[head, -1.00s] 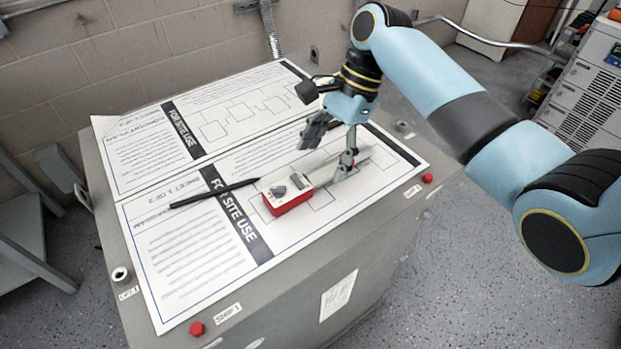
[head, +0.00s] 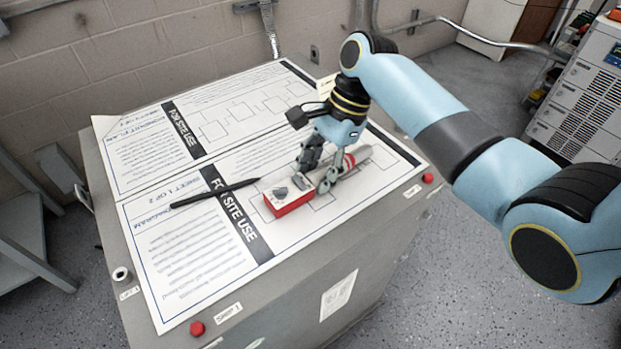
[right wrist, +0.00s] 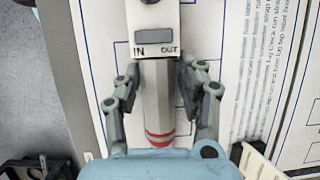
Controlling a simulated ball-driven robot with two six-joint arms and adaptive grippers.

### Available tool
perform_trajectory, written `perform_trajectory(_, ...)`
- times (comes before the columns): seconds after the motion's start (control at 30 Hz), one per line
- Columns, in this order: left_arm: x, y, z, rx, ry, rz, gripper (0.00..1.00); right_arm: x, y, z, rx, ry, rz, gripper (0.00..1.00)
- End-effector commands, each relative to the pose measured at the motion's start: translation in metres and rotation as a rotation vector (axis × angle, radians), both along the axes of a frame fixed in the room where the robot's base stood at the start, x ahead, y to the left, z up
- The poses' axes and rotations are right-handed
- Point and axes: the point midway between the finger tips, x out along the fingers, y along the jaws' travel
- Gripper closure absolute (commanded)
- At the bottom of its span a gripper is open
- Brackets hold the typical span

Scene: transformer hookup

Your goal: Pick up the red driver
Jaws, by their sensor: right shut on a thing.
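The red driver (right wrist: 157,100) is a grey, faceted rod with red bands near one end; the right wrist view shows it between my right gripper's fingers. In the head view its red-banded end (head: 349,161) shows just behind the gripper. My right gripper (head: 318,183) is low over the sheet and shut on the driver. Its fingers also show in the right wrist view (right wrist: 157,76), one on each side of the rod. The driver's far end meets or passes under a white box marked IN and OUT; I cannot tell which. My left gripper is not in view.
The red-and-white box (head: 289,204) sits directly left of the gripper. A black pen (head: 213,193) lies across the printed sheet (head: 185,255). The sheet's left part is clear.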

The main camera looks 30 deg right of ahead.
Motion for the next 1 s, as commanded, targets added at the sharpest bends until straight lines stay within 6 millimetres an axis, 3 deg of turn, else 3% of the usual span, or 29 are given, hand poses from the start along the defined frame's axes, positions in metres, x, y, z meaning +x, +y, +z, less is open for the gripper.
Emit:
perform_trajectory(0.1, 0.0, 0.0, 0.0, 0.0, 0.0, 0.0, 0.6, -0.001, 0.0, -0.001, 0.0, 0.003, 0.0, 1.0)
perform_trajectory(0.47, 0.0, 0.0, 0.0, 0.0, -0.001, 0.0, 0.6, 0.0, 0.0, 0.005, 0.0, -0.001, 0.0, 1.0)
perform_trajectory(0.77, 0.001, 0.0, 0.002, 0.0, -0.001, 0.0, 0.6, 0.001, 0.0, 0.044, 0.0, -0.005, 0.001, 1.0)
perform_trajectory(1.0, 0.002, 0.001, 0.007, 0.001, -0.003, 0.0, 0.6, -0.038, -0.036, 0.071, -0.007, -0.001, 0.002, 1.0)
